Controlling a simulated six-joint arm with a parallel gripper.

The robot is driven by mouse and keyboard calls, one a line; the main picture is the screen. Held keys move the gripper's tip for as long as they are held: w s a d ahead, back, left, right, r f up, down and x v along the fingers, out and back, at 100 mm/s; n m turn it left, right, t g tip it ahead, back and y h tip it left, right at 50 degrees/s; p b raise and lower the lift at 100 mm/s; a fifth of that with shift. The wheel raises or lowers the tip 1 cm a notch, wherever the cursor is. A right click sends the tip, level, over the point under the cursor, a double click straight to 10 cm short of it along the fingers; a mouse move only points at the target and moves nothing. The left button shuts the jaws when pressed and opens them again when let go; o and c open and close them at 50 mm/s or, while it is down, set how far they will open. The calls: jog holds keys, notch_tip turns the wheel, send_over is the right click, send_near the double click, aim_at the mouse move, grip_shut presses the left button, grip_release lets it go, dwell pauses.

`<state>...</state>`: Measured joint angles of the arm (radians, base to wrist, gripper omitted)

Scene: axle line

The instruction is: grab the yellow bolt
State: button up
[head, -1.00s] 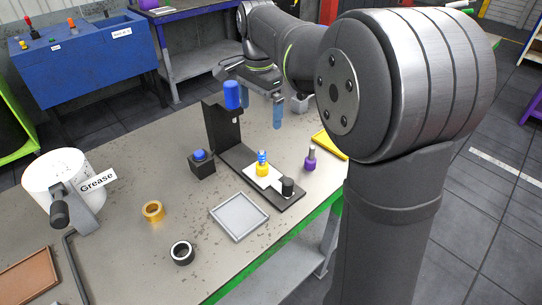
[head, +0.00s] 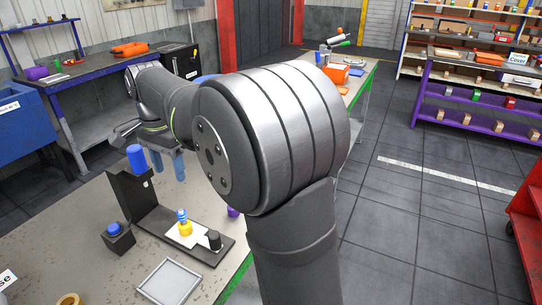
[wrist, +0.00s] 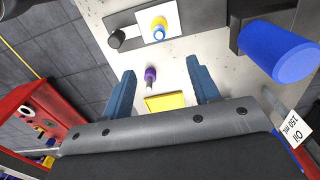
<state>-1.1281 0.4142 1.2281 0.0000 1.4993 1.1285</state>
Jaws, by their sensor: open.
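The yellow bolt (head: 185,229), with a blue upper part, stands upright on a white plate on the black fixture (head: 150,204). In the wrist view the yellow bolt (wrist: 160,23) shows near the top edge, beyond my fingertips. My gripper (head: 168,163) is open and empty, with blue fingers pointing down behind the fixture. In the wrist view its fingers (wrist: 160,71) are wide apart, and the yellow bolt is not between them. A purple bolt (wrist: 150,74) shows between the fingers in that view, standing on the bench.
The fixture's upright wall carries a blue cylinder (head: 135,157), which also looms at the wrist view's right (wrist: 276,51). A black knob (head: 214,240) stands beside the bolt. A blue-topped black block (head: 117,237), a grey tray (head: 170,282) and a yellow tray (wrist: 165,101) are nearby.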

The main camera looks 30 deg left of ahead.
jog(key=n, duration=1.4)
send_near(184, 223)
jog(key=f, duration=1)
jog(key=shift+w+a, duration=0.25)
jog(key=shift+a, duration=0.1)
jog(key=shift+r, duration=0.1)
grip_shut()
